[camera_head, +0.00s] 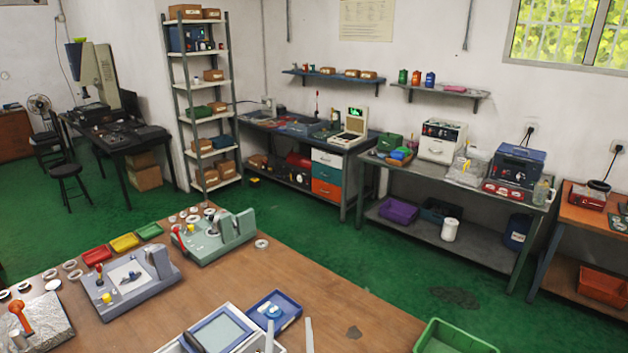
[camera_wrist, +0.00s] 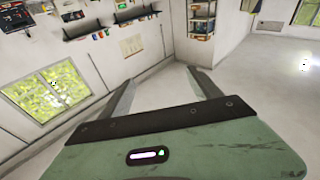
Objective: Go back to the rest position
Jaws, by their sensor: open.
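My gripper (camera_wrist: 160,88) shows in the wrist view with its two grey fingers spread wide apart and nothing between them. Its green body fills the bottom of that view. In the head view, two upright grey bars at the bottom edge look like the fingertips of my gripper (camera_head: 289,330), apart and empty, in front of the wooden table (camera_head: 310,285). The rest of the arm is out of the head view. Several bearing rings lie on the table, including a pale ring (camera_head: 262,244) right of the grey-green fixture (camera_head: 215,238).
A grey-blue fixture (camera_head: 128,285), a blue tray (camera_head: 274,308) and a device with a pale screen (camera_head: 222,333) stand on the table. Red, yellow and green trays (camera_head: 124,242) line its back left. A green bin (camera_head: 455,338) is at the lower right. The table's right part is mostly clear.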

